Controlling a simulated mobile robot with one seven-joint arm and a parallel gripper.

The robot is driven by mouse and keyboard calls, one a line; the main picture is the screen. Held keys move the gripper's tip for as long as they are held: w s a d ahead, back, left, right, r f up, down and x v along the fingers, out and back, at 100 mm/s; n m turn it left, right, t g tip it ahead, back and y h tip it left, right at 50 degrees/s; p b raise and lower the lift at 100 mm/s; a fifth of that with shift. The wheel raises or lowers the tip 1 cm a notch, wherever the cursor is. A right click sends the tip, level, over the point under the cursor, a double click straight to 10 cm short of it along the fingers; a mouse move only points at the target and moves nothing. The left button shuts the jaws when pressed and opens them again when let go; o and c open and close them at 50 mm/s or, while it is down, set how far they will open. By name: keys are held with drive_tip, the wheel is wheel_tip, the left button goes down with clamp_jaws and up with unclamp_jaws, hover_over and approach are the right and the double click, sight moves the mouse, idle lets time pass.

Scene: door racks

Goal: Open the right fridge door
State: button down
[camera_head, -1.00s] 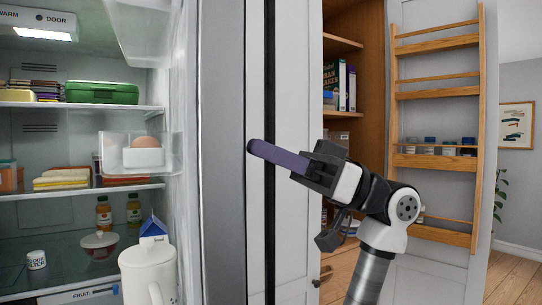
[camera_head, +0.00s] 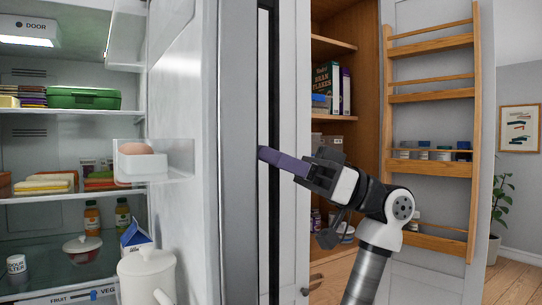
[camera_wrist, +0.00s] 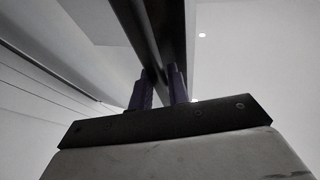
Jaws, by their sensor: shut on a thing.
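The right fridge door (camera_head: 184,95) stands open at the right of the lit fridge interior. Its white inner face looks left and its grey front edge (camera_head: 233,150) faces me. A long dark upright handle bar (camera_head: 270,70) runs along its outer side. My gripper (camera_head: 266,156) reaches to this bar from the right with its purple fingers. In the wrist view the dark bar (camera_wrist: 150,40) passes between the two fingers of my gripper (camera_wrist: 160,88), which are shut on it. The exact contact is dim there.
A white lidded jug (camera_head: 146,278) stands low by the door. Behind my arm are an open wooden pantry (camera_head: 352,140) and its rack door (camera_head: 434,95).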

drive_tip(key=shift+w+d, duration=0.2)
drive_tip(key=shift+w, duration=0.05)
idle(0.4)
drive_tip(key=c, duration=1.4)
unclamp_jaws()
drive_tip(key=shift+f, duration=0.1)
drive_tip(key=b+v, duration=0.3)
drive_tip(key=v, duration=1)
drive_tip(key=shift+d, duration=0.4)
drive_tip(key=shift+w, duration=0.1)
